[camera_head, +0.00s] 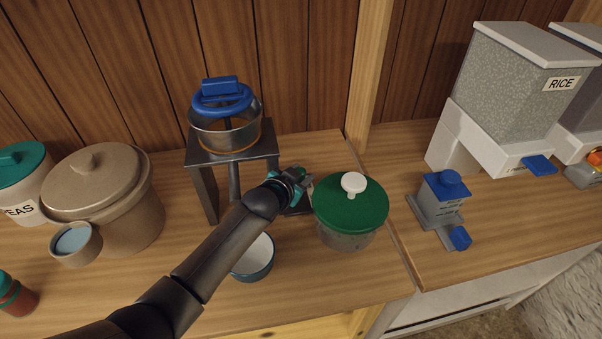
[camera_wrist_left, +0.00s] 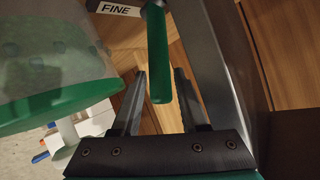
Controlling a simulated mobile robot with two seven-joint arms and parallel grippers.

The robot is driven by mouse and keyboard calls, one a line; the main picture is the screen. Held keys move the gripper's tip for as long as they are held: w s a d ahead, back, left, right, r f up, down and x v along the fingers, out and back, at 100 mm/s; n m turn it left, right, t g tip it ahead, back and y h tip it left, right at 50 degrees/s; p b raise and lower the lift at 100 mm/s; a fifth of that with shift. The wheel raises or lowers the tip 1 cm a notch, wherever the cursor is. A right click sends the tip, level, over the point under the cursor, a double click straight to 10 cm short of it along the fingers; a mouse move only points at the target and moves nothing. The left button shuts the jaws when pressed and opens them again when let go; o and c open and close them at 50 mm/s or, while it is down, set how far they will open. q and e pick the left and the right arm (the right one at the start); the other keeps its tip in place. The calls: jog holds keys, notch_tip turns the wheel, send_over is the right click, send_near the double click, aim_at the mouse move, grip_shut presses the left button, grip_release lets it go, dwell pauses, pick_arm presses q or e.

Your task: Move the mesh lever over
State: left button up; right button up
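The mesh lever (camera_wrist_left: 158,55) is a green bar in the left wrist view, beside a white label reading FINE (camera_wrist_left: 120,9). My left gripper (camera_head: 303,185) is at the right side of the grey stand (camera_head: 205,185), which holds a metal bowl (camera_head: 225,137) with a blue ring handle (camera_head: 222,97). In the wrist view the left gripper (camera_wrist_left: 160,80) is open, with the lever's end between its two fingers and gaps visible on both sides. In the head view my gripper mostly hides the lever. My right gripper is not in view.
A clear jar with a green lid (camera_head: 350,205) stands close to the right of my gripper. A small bowl (camera_head: 254,260) sits below my forearm. A lidded tan crock (camera_head: 110,205) is at left. A grey-blue device (camera_head: 440,200) and the RICE dispenser (camera_head: 520,85) are at right.

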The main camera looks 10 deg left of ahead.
pick_arm(q)
jog(key=shift+s+a+r, duration=0.15)
jog(key=shift+s+r, duration=0.15)
jog(key=shift+s, duration=0.1)
jog(key=p+v, duration=0.4)
jog(key=v, duration=1)
